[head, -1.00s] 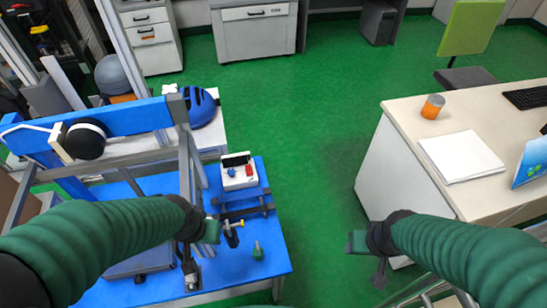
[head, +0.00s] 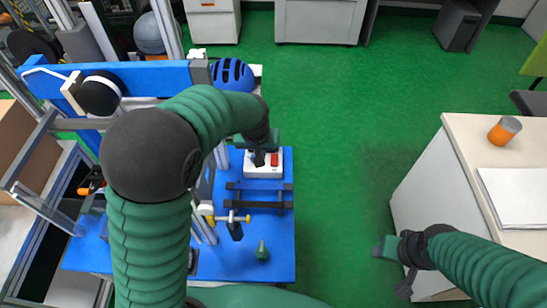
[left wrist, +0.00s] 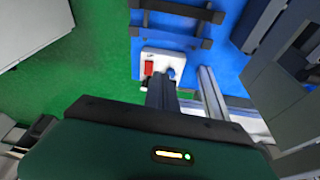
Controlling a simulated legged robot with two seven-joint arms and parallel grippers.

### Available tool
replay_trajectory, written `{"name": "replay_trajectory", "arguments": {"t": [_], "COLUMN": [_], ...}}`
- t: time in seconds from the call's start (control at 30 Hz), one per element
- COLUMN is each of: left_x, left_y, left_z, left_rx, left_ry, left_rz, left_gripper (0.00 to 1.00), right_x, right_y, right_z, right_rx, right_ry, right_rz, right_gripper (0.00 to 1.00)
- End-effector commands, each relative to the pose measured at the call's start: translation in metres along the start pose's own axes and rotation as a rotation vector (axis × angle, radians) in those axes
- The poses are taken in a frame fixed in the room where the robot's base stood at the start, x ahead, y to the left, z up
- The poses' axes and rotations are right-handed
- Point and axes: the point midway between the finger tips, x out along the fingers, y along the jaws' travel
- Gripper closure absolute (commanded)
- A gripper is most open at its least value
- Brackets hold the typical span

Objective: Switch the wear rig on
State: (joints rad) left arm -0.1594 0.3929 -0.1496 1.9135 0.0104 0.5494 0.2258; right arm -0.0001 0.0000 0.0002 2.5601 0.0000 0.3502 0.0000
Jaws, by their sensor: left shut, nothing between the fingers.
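The wear rig's white control box (head: 262,172) sits on the blue table, with a red switch (head: 274,159) on its top. In the left wrist view the white box (left wrist: 152,54) shows the red switch (left wrist: 149,68) and a blue knob (left wrist: 172,73). My left gripper (head: 258,160) is shut and empty, over the box close to the switch. Its fingers hide part of the box, including the knob in the head view. I cannot tell whether they touch it. My right gripper (head: 390,266) hangs over the green floor beside the desk; its fingers are unclear.
A blue helmet (head: 232,74) lies behind the box. Dark rails (head: 258,205), a yellow-ended clamp (head: 233,219) and a small green bottle (head: 262,252) are on the blue table. A metal frame with a blue beam (head: 150,78) stands left. Green floor is clear between table and desk.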

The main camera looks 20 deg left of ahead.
Motion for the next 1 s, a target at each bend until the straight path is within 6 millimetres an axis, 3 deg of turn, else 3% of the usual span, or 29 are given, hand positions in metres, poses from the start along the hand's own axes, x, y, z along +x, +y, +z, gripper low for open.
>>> {"name": "replay_trajectory", "arguments": {"t": [0.03, 0.1, 0.3, 0.7, 0.87, 1.0], "left_x": [0.022, 0.038, 0.057, 0.06, 0.083, 0.115], "left_y": [0.007, 0.014, 0.029, 0.029, 0.028, 0.027], "left_z": [-0.011, -0.03, -0.062, -0.065, -0.066, -0.068], "left_rx": [-0.009, -0.03, -0.066, -0.07, -0.069, -0.069], "left_ry": [0.009, 0.023, 0.054, 0.056, 0.055, 0.055], "left_rz": [-0.007, -0.019, -0.039, -0.04, -0.04, -0.041], "left_gripper": [1.0, 1.0, 1.0, 1.0, 1.0, 1.0], "right_x": [0.017, 0.029, 0.042, 0.041, 0.046, 0.051], "right_y": [0.0, 0.0, 0.0, 0.0, 0.0, 0.0], "right_z": [0.004, 0.007, 0.01, 0.009, 0.011, 0.012], "right_rx": [0.0, 0.0, 0.0, 0.0, 0.0, 0.0], "right_ry": [0.0, 0.0, 0.0, 0.0, 0.0, 0.0], "right_rz": [0.0, 0.0, 0.0, 0.0, 0.0, 0.0], "right_gripper": [0.48, 0.48, 0.48, 0.48, 0.48, 0.48]}}
